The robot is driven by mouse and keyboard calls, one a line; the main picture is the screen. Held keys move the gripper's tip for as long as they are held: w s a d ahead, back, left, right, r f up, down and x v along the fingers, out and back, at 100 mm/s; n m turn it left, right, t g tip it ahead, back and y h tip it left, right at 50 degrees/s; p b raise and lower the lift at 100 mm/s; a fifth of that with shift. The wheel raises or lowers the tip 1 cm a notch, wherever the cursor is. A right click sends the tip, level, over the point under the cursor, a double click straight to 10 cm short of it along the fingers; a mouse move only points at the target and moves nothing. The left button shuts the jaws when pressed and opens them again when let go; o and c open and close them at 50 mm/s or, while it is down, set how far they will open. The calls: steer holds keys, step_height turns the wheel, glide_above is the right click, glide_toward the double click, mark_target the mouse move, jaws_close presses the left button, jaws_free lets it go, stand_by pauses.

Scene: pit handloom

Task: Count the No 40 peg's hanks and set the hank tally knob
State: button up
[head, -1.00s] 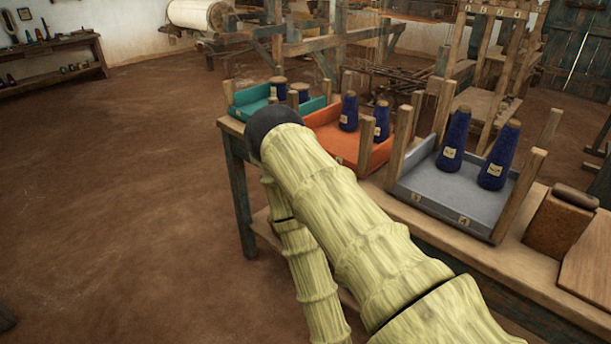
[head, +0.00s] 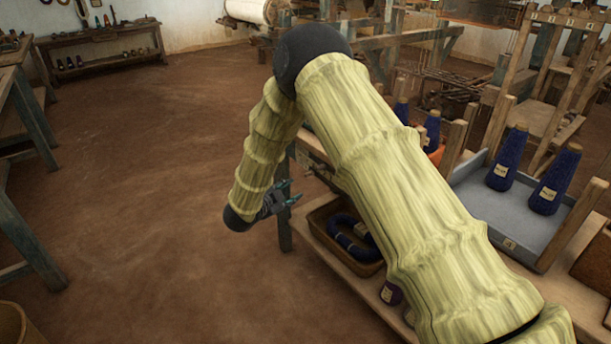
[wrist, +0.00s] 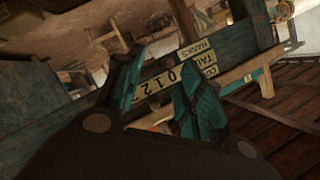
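My gripper (head: 282,196) hangs at the near left end of the bench in the head view. In the wrist view its two teal fingers (wrist: 160,75) stand apart with nothing held between them. The fingers hide parts of the strip, and I cannot make out the tally knob. I cannot identify the No 40 peg or its hanks in either view.
A grey tray (head: 478,198) on top holds blue cones (head: 507,160). My arm covers much of the bench. The earth floor (head: 150,200) to the left is clear.

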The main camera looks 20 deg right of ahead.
mark_target(306, 176)
steer(key=shift+m+g+h, duration=0.3)
steer(key=shift+m, duration=0.4)
steer(key=w+d, duration=0.3)
steer(key=d, duration=0.1)
steer(key=w+d, duration=0.3)
steer(key=w, duration=0.1)
steer(key=shift+w+d+f, duration=0.1)
steer(key=shift+d+f, duration=0.05)
steer(key=shift+d, duration=0.25)
jaws_close()
